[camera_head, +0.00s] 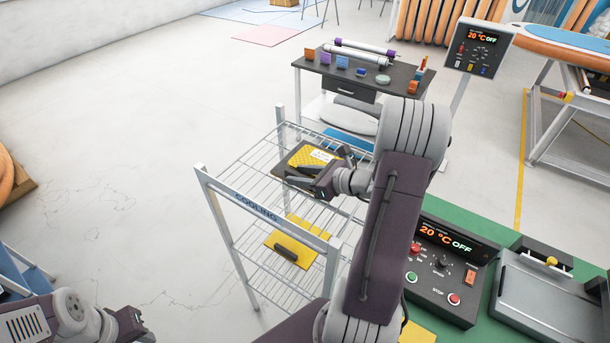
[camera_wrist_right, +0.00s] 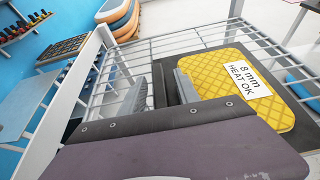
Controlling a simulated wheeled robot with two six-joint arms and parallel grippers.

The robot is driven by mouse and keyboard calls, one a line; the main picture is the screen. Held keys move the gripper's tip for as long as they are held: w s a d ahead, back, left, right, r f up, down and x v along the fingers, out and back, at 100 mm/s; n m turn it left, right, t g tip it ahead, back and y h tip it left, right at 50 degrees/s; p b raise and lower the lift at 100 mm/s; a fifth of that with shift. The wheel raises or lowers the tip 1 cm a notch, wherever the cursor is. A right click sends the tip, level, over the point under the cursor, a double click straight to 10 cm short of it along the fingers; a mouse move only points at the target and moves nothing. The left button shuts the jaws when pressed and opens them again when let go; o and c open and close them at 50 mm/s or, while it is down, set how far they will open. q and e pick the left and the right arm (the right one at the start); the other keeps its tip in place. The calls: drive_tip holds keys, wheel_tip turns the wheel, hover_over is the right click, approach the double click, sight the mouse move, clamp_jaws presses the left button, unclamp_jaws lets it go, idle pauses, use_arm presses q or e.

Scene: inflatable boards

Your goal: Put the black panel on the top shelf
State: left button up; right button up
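The black panel (camera_head: 283,174) lies on the top shelf of the wire rack marked COOLING (camera_head: 257,208). A yellow textured sheet (camera_head: 301,155) with a white label covers most of its face. In the right wrist view the label on the yellow sheet (camera_wrist_right: 225,108) reads "8 mm HEAT OK", and the dark panel (camera_wrist_right: 159,84) shows beside it. My right gripper (camera_head: 322,172) is at the panel's near right side, its fingers apart. In its wrist view the fingers (camera_wrist_right: 160,92) are low over the panel; contact is unclear. My left gripper (camera_head: 136,325) is at the bottom left edge, partly cut off.
A yellow panel with a black handle (camera_head: 291,234) lies on the lower shelf. A dark table with small items (camera_head: 343,86) stands behind the rack. A control box (camera_head: 446,262) and a press (camera_head: 545,290) are at right on green.

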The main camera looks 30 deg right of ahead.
drive_tip(key=shift+s+d+r, duration=0.15)
drive_tip(key=shift+s+r, duration=0.05)
drive_tip(key=shift+s, duration=0.05)
drive_tip(key=b+v, duration=0.1)
drive_tip(key=v, duration=1)
drive_tip(key=shift+s+r, duration=0.15)
drive_tip(key=shift+s, duration=0.05)
